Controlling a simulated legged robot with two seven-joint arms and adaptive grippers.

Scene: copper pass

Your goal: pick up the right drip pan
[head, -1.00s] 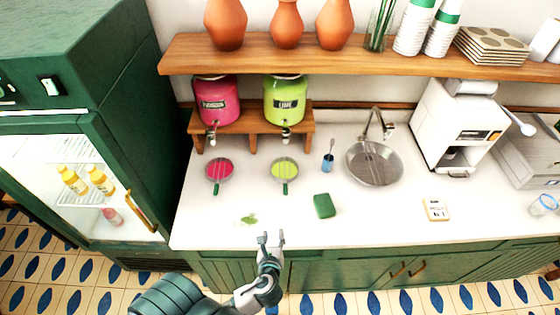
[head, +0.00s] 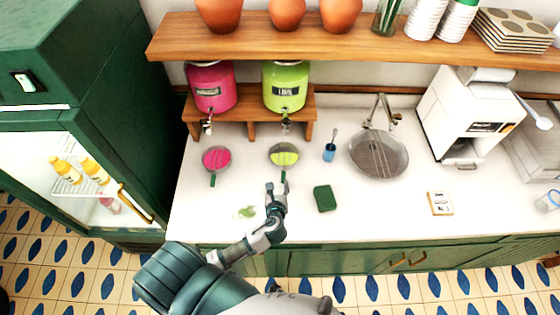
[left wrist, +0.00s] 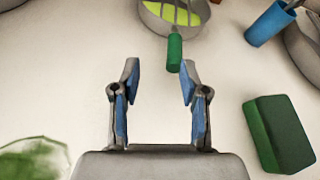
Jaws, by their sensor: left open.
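The right drip pan (head: 283,155) is a round grey pan with lime-green liquid and a green handle pointing toward me. It rests on the white counter below the green dispenser. In the left wrist view the pan (left wrist: 160,22) is partly cut off at the top. Its green handle (left wrist: 174,52) lies just beyond the fingertips, nearer the right finger. My left gripper (head: 276,186) is open and empty, just short of the handle; it also shows in the left wrist view (left wrist: 160,75). The left drip pan (head: 216,159) holds pink liquid. My right gripper is out of view.
A green sponge (head: 325,198) and a blue cup (head: 329,152) with a utensil stand right of the pan. A green smear (head: 246,212) marks the counter left of my gripper. The pink dispenser (head: 211,87) and green dispenser (head: 285,86) stand on a wooden stand behind.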

